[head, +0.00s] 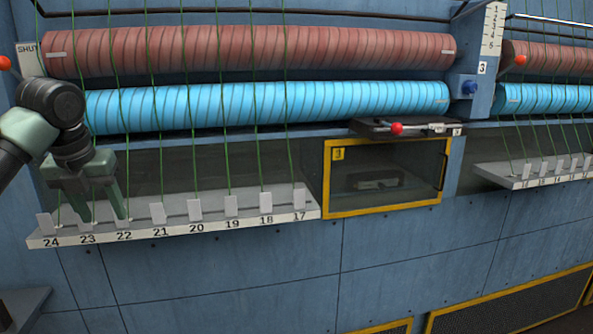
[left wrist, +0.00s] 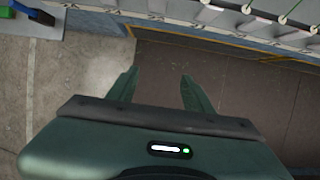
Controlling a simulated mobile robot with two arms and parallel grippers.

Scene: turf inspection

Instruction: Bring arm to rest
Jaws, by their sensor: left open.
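My left gripper (head: 106,217) hangs at the left of the head view with its fingers pointing down. It is in front of the numbered ledge (head: 180,232), near the labels 23 and 22. Its two green fingers are apart with nothing between them. In the left wrist view the open fingers (left wrist: 158,76) show above the dark floor, with the ledge across the top right. I cannot tell from the pictures whether a finger touches the ledge. My right gripper is in neither view.
Red rolls (head: 250,52) and blue rolls (head: 270,103) span the machine, with green threads running down to white tabs. A yellow-framed box (head: 383,208) and a red-knobbed lever (head: 397,128) are at centre right. Bare blue panels (head: 240,280) lie below the ledge.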

